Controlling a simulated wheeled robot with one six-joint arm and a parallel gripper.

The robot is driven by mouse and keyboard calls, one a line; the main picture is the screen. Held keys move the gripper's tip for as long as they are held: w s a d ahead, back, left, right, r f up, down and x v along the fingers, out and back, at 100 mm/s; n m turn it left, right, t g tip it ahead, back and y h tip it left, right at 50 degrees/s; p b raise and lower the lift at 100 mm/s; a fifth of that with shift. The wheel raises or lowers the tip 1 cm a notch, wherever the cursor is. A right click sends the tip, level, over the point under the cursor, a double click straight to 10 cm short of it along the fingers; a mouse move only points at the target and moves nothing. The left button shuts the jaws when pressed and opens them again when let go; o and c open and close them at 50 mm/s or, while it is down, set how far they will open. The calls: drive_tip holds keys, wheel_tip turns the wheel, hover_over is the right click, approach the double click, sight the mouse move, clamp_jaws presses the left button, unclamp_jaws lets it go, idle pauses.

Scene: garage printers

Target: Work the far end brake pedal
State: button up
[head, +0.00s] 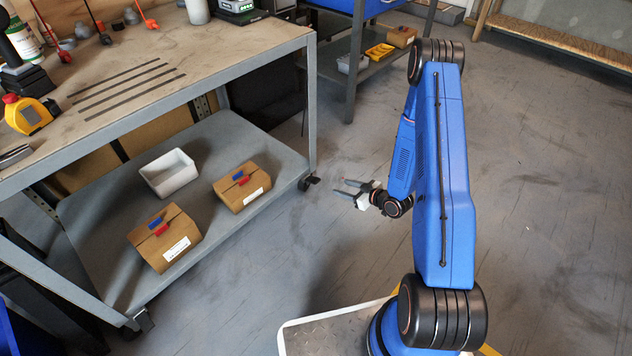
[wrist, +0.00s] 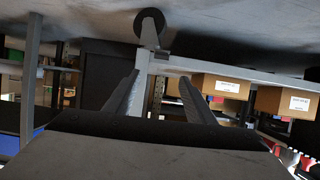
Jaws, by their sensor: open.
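The workbench's far end caster (head: 304,185) stands on the floor under the far right leg, with a small dark brake pedal (head: 314,179) sticking out to the right. My gripper (head: 340,187) is open and empty, a short gap to the right of that pedal, low near the floor. The wrist view looks upside down. There the caster wheel (wrist: 151,26) shows beyond my open gripper (wrist: 160,77), roughly between its fingers. I cannot clearly make out the pedal there or tell whether it is pressed. A second caster (head: 143,322) is under the near leg.
The bench's lower shelf (head: 100,235) holds a white bin (head: 168,173) and two cardboard boxes (head: 165,237) (head: 242,187). Another table with a shelf (head: 365,75) stands behind. The floor (head: 555,200) to the right is clear.

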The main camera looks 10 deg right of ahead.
sight(317, 181)
drive_tip(key=x, duration=1.7)
drive_tip(key=shift+a+f, duration=0.2)
drive_tip(key=shift+a, duration=0.05)
